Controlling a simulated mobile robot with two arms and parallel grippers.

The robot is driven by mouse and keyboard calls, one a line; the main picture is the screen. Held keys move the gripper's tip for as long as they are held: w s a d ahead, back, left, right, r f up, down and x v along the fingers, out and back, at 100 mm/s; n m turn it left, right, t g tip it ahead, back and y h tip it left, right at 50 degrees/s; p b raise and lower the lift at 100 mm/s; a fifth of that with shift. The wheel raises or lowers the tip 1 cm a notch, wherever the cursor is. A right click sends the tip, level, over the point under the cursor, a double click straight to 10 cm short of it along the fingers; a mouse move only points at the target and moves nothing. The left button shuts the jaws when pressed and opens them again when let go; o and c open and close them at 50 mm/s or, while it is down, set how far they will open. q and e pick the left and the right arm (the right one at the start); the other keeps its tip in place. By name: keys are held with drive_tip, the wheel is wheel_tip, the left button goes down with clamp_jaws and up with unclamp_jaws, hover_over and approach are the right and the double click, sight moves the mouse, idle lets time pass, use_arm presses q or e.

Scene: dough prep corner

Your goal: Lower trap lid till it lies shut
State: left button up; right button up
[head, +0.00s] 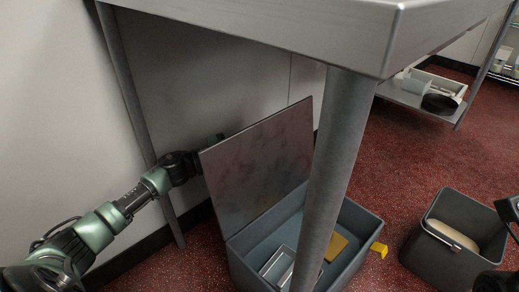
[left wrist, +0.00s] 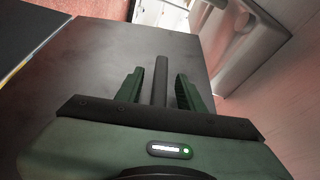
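The grey trap box (head: 360,218) stands on the floor under the steel table. Its flat lid (head: 262,165) is raised and leans up steeply at the box's left side. My left gripper (head: 217,139) is at the lid's upper left edge, partly hidden behind it. In the left wrist view the left gripper's (left wrist: 158,88) two green fingers are apart, with a dark bar (left wrist: 160,72) between them and gaps on both sides. The lid's grey face (left wrist: 95,70) seems to fill the view beyond them; contact is unclear. Parts of my right arm show at the right edge, but not its gripper's fingers.
A table leg (head: 337,165) stands in front of the box, under the tabletop (head: 300,28). Inside the box are a metal tray (head: 277,266) and a yellow block (head: 335,246). A yellow tab (head: 379,249) is at its right side. A grey bin (head: 437,262) holding something pale stands right.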

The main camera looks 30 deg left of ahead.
use_arm(q)
drive_tip(key=shift+w+d, duration=0.4)
drive_tip(key=shift+w, duration=0.1)
clamp_jaws()
idle(1.2)
